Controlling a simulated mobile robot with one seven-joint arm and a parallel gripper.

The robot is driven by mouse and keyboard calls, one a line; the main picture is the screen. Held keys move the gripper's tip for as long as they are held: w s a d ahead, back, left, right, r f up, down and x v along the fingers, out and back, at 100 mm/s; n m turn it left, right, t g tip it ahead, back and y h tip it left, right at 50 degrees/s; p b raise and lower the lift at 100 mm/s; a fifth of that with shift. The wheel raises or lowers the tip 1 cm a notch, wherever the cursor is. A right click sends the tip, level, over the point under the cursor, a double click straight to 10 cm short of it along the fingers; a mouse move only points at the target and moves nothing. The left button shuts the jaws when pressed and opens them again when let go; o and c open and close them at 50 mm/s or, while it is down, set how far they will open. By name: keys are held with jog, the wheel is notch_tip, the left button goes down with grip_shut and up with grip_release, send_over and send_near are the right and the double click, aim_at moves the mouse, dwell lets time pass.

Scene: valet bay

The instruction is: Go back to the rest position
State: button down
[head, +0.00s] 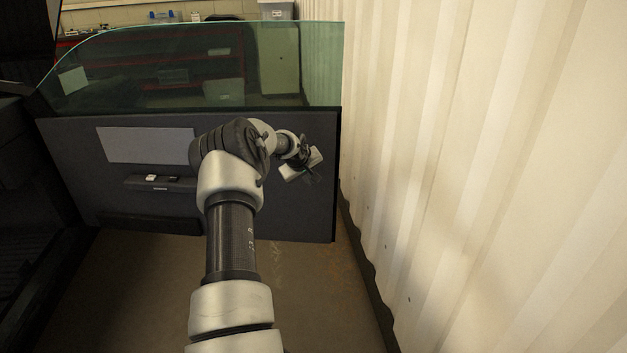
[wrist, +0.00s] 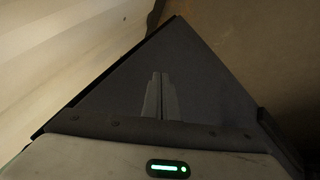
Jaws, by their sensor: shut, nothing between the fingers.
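My gripper (head: 311,178) is at the end of my outstretched arm, in front of the right part of an open car door (head: 285,215) in the head view. Its fingers are small and dark there. In the wrist view my gripper (wrist: 159,78) has its two grey fingers side by side, shut and empty. Behind them is a dark panel of the door (wrist: 200,70). I cannot tell whether the fingertips touch it.
A cream corrugated wall (head: 470,180) runs along the right, close to the door's edge. The door has a greenish window (head: 200,65) and a grey panel (head: 148,145). The dark car body (head: 25,200) is at left. Bare floor (head: 300,300) lies below.

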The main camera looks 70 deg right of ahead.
jog(key=s+a+r+p, duration=0.2)
jog(key=s+a+r, duration=0.1)
jog(key=r, duration=0.5)
jog(key=shift+s+a, duration=0.4)
jog(key=shift+s, duration=0.45)
